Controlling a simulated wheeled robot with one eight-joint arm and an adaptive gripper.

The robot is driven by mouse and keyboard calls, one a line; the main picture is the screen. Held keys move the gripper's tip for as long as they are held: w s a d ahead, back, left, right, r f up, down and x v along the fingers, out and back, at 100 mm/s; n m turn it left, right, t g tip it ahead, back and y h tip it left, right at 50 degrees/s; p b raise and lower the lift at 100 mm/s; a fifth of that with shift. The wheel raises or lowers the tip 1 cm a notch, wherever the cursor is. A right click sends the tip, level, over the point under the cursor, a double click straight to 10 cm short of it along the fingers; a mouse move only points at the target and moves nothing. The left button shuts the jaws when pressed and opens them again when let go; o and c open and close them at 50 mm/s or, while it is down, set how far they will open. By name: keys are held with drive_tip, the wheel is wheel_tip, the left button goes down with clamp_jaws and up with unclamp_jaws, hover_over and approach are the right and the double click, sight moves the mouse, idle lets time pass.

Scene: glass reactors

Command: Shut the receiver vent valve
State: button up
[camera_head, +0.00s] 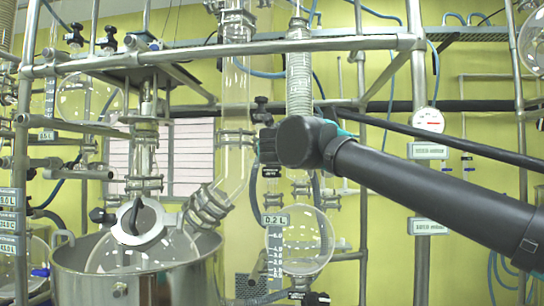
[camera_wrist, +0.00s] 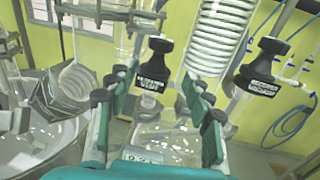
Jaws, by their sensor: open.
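The receiver vent valve (camera_wrist: 153,65) has a black cap-like knob with a white-lettered label that appears to read receiver vent. It is upright in the wrist view, just beyond and between my fingertips. My gripper (camera_wrist: 160,84) is open, with teal and black fingers on either side of the valve's lower part. I see no clear contact. The glass receiver (camera_wrist: 172,142) is below, and in the head view it is a round flask (camera_head: 302,245). In the head view my black wrist hides most of the gripper. I cannot tell the valve's setting.
A similar black valve (camera_wrist: 262,68), apparently labelled receiver vacuum, stands close to the right finger. A glass coil condenser (camera_wrist: 222,35) rises between the valves. A steel pot (camera_head: 135,270) stands left of the receiver. Metal frame bars (camera_head: 230,48) cross above.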

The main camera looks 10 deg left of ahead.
drive_tip(key=w, duration=0.5)
drive_tip(key=w+a, duration=0.1)
drive_tip(key=w, duration=0.9)
drive_tip(key=shift+a, duration=0.4)
drive_tip(key=c, duration=0.9)
drive_tip(key=shift+a+m+h, duration=0.1)
drive_tip(key=shift+m+h, duration=0.2)
drive_tip(key=shift+h, duration=0.2)
drive_tip(key=m+h, duration=0.2)
drive_tip(key=h, duration=0.1)
drive_tip(key=m+h, duration=0.2)
drive_tip(key=h, duration=0.2)
drive_tip(key=shift+m+g, duration=0.3)
drive_tip(key=shift+g, duration=0.1)
drive_tip(key=m+g+h, duration=0.2)
drive_tip(key=h, duration=0.1)
drive_tip(key=m+g+h, duration=0.2)
drive_tip(key=m+h, duration=0.1)
drive_tip(key=h, duration=0.1)
drive_tip(key=shift+m+g+h, duration=0.4)
drive_tip(key=shift+m+g, duration=0.1)
drive_tip(key=shift+g, duration=0.1)
